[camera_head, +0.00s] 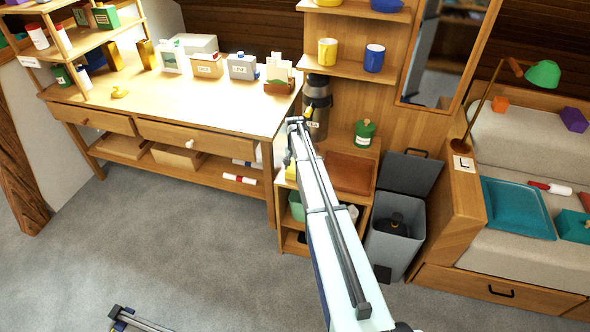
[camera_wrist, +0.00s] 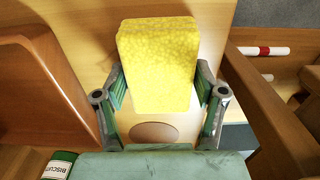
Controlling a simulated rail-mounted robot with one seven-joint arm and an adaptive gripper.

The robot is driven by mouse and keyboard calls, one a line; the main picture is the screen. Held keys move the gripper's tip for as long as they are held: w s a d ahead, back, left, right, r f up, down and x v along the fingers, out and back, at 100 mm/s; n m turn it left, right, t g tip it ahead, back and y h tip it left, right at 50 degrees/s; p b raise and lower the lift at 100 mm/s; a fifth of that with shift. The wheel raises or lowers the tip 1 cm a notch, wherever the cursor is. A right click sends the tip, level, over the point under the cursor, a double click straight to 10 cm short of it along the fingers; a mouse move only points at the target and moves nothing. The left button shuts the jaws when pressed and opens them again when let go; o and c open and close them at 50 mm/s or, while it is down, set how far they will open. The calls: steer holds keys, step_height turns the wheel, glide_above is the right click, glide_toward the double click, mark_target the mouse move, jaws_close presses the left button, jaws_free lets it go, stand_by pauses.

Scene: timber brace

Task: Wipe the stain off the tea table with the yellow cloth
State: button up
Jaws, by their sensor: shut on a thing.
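The yellow cloth (camera_wrist: 157,62), a thick folded-looking block, stands between the two fingers of my gripper (camera_wrist: 160,85) in the wrist view. My gripper is shut on it. A brown oval stain (camera_wrist: 153,132) shows on the pale wooden top of the tea table (camera_wrist: 88,30), just below the cloth in the picture. I cannot tell whether the cloth touches the top. In the head view a bit of the yellow cloth (camera_head: 290,172) shows left of my arm, at the left side of the tea table (camera_head: 367,205). My arm hides the stain and most of the gripper there.
A brown tray (camera_head: 348,173), a green tin (camera_head: 365,133) and a dark flask (camera_head: 316,105) stand on the tea table. The tray also shows close on the left in the wrist view (camera_wrist: 40,75). A desk (camera_head: 235,122) is at left, an open grey bin (camera_head: 395,240) at right.

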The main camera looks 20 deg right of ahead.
steer(key=shift+w+d, duration=0.95)
steer(key=shift+w, duration=0.05)
steer(key=shift+s+a, duration=1.2)
steer(key=shift+s, duration=0.3)
steer(key=shift+s+a+r, duration=0.2)
steer(key=shift+w+r+p, duration=0.1)
steer(key=shift+r+p, duration=1.4)
steer(key=shift+r, duration=2.4)
steer(key=shift+d+f, duration=0.1)
